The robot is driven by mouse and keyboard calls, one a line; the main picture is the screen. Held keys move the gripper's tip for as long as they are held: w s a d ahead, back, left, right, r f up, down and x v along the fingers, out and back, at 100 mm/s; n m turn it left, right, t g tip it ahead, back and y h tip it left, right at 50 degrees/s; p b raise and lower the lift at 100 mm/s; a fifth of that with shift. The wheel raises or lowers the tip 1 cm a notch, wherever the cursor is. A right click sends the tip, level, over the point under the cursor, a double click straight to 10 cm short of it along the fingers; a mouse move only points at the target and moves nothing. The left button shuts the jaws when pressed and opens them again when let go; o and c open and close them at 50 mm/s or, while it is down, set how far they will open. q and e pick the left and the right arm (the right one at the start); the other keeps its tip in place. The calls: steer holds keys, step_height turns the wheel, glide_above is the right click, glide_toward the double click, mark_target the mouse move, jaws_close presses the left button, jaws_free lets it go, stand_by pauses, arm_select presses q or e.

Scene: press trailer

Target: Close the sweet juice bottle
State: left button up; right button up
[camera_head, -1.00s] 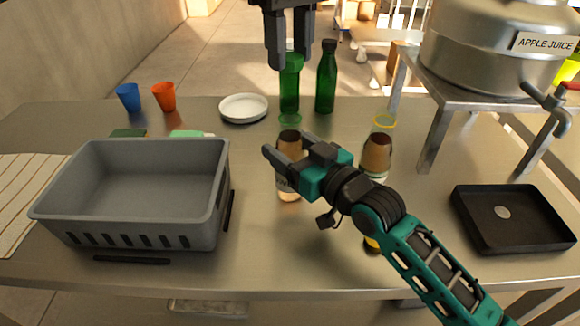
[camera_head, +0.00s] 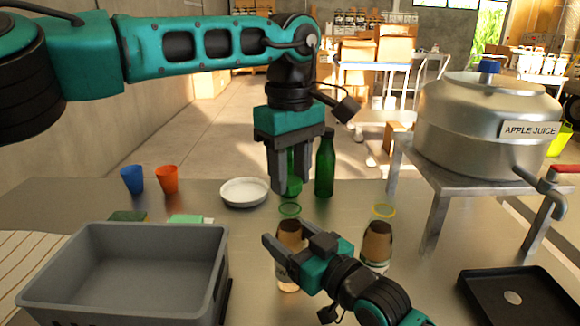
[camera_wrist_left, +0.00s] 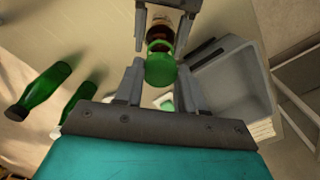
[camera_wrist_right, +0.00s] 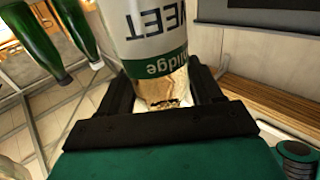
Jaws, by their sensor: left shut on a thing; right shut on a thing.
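The sweet juice bottle (camera_head: 286,275) stands upright on the table, with brown content and a green ring at its open top. Its label, with "EET" showing, also shows in the right wrist view (camera_wrist_right: 150,35). My right gripper (camera_head: 284,243) is shut around the bottle's body. My left gripper (camera_head: 290,182) points down above the bottle, shut on a green cap (camera_head: 293,188). The cap is above the bottle's mouth, apart from it in the head view. In the left wrist view the cap (camera_wrist_left: 160,70) partly covers the bottle (camera_wrist_left: 162,32).
A second bottle with a yellow ring (camera_head: 377,250) stands to the right. Green bottles (camera_head: 325,165) and a white plate (camera_head: 244,192) are behind. A grey crate (camera_head: 215,265) is at left, a black tray (camera_head: 540,290) at right. An apple juice tank (camera_head: 470,125) stands on a raised stand.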

mark_target(290, 181)
stand_by(0.3)
arm_select(q)
steer(key=shift+f, duration=0.9)
steer(key=shift+f, duration=0.55)
steer(key=m, duration=0.4)
steer(key=shift+m, duration=0.3)
steer(key=m, duration=0.3)
steer(key=shift+m, duration=0.4)
steer(key=m, duration=0.3)
steer(key=shift+m, duration=0.4)
steer(key=m, duration=0.4)
